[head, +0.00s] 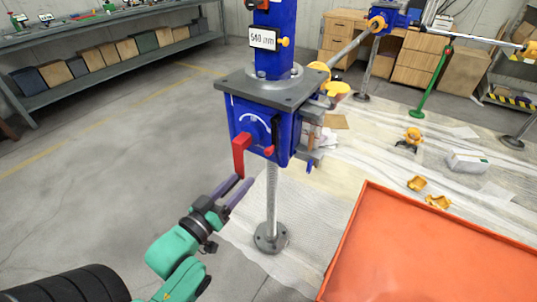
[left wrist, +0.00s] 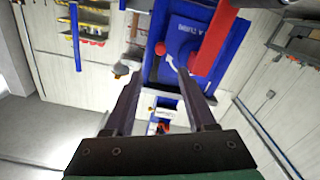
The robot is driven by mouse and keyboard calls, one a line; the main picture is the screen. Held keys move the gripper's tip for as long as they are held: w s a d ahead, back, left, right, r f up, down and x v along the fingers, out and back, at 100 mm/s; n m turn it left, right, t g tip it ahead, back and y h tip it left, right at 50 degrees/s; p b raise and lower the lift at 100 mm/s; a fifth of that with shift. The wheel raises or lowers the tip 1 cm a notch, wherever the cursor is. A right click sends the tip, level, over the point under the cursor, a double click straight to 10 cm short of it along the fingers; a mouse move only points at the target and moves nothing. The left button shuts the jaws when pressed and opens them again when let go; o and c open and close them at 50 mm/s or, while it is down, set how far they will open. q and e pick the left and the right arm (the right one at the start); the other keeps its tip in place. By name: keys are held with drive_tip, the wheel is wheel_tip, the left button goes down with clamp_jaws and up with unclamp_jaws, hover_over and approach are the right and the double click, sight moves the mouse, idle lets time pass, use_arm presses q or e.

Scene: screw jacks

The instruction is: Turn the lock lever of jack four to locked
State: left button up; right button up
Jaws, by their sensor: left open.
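A blue jack housing (head: 262,128) hangs under a square grey plate on a tall blue column. Its front face has a white curved mark and a red lever (head: 240,157) that points down. I cannot read a jack number on it. The red lever also shows in the left wrist view (left wrist: 214,42), at the upper right, outside the gap between the fingers. My left gripper (head: 242,182) is open and empty, its fingertips close to the lever's lower end. Whether they touch it is unclear. The fingers also show in the left wrist view (left wrist: 158,75). My right gripper is not in view.
A steel screw post with a round foot (head: 271,238) stands below the housing. A large orange surface (head: 430,260) fills the lower right. A second blue jack (head: 388,17) stands behind with rods. Yellow parts (head: 417,184) lie on the pale floor sheet.

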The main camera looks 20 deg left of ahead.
sight(266, 153)
use_arm(q)
drive_tip(key=w, duration=0.4)
drive_tip(key=w+d+p, duration=0.1)
drive_tip(key=w, duration=0.4)
drive_tip(key=w+d, duration=0.1)
drive_tip(key=w, duration=0.4)
drive_tip(key=shift+w+f, duration=0.1)
drive_tip(key=shift+w, duration=0.05)
clamp_jaws()
idle(0.6)
